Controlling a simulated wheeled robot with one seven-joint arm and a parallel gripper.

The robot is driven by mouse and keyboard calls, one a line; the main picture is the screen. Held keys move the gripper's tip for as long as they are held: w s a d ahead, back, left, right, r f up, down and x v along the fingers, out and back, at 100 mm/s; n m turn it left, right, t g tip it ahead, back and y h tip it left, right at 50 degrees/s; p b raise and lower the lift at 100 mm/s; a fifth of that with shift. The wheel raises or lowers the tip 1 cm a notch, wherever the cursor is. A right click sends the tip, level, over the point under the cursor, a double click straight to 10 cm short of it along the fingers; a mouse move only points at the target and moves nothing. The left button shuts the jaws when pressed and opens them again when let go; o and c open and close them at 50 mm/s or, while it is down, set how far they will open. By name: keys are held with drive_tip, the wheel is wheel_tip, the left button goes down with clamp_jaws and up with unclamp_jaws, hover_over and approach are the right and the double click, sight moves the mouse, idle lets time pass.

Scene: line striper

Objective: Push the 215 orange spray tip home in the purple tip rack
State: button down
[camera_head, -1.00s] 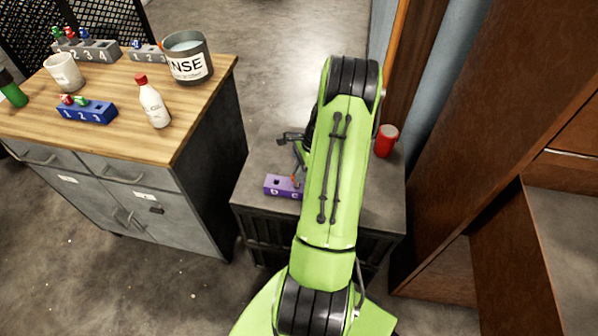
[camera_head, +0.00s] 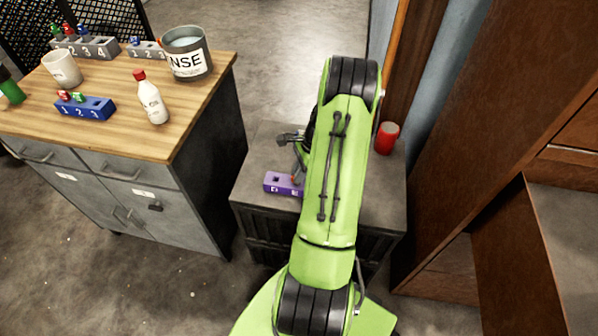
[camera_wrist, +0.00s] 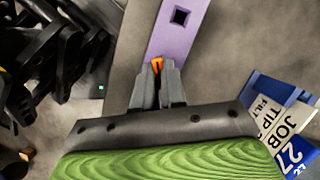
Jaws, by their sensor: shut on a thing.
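The purple tip rack (camera_head: 275,188) lies on the low grey cabinet, partly hidden by my green arm. In the wrist view the rack (camera_wrist: 169,45) runs up from my fingertips, with an empty square hole (camera_wrist: 180,16) in its top. My gripper (camera_wrist: 158,80) is shut on the orange spray tip (camera_wrist: 157,63), whose orange part shows between the fingertips over the near part of the rack. The fingers hide the tip's lower part, so I cannot tell how deep it sits. The number on the tip is not readable.
A red can (camera_head: 387,138) stands on the low cabinet (camera_head: 262,150), right of my arm. A blue object with printed labels (camera_wrist: 268,90) is at the right of the wrist view. The wooden-topped bench (camera_head: 130,140) at left holds a bottle, cups and tip racks.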

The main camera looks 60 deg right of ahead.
drive_tip(key=shift+f, duration=0.3)
drive_tip(key=c, duration=0.8)
unclamp_jaws()
drive_tip(key=p+v, duration=0.6)
drive_tip(key=v, duration=0.1)
idle(0.5)
